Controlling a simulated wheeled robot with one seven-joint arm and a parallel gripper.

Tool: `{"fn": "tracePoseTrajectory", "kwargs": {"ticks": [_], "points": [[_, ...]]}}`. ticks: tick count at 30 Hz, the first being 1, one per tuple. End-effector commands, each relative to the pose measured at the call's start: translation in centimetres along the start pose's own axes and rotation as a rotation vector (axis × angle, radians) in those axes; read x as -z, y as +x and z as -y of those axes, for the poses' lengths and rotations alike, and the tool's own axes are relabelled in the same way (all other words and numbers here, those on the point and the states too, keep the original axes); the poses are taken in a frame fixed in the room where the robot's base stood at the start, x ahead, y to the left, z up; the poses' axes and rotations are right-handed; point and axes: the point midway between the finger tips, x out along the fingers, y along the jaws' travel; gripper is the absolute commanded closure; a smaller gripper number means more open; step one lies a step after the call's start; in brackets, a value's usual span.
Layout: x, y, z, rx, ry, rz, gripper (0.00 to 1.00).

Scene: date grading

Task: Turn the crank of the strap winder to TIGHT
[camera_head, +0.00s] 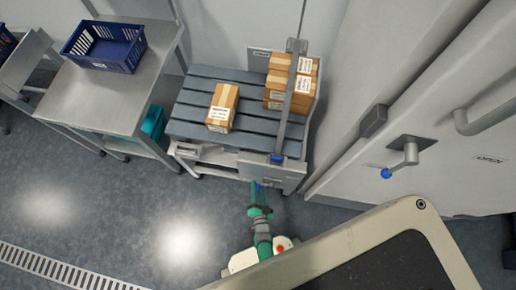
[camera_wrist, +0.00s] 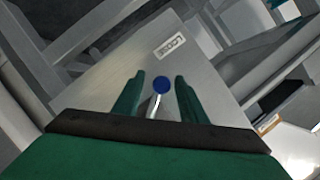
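In the wrist view, the blue crank knob (camera_wrist: 161,84) sits between the two green fingers of my gripper (camera_wrist: 157,90), with a gap visible on each side. My gripper is open. A short bright crank arm (camera_wrist: 154,105) shows below the knob. Behind it is the grey winder plate (camera_wrist: 110,75) with a LOOSE label (camera_wrist: 170,46). A second label (camera_wrist: 268,123) lies to the lower right, unreadable. In the head view, my gripper (camera_head: 260,190) is just in front of the cart's grey front plate (camera_head: 285,172); the fingers are too small to judge.
Cartons (camera_head: 222,106) stand on the slatted cart (camera_head: 190,130), with a grey strap (camera_head: 291,95) over it. A steel table (camera_head: 85,90) with a blue crate (camera_head: 125,62) is left. A door handle (camera_head: 408,158) with a blue knob and OPEN label is right. Floor at left is clear.

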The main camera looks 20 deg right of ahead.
Motion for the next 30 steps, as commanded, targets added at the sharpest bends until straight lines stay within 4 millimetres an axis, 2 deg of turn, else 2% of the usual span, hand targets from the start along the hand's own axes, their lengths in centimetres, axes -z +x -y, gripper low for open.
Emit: {"fn": "tracePoseTrajectory", "kwargs": {"ticks": [3,6,8,20,30], "points": [[-0.1,0.0,0.1,0.002,-0.001,0.002,0.64],[-0.1,0.0,0.1,0.003,-0.001,0.003,0.88],[-0.1,0.0,0.1,0.003,-0.001,0.003,1.00],[-0.1,0.0,0.4,0.021,0.040,0.004,1.00],[0.4,-0.2,2.2,0.112,0.257,0.007,1.00]]}}
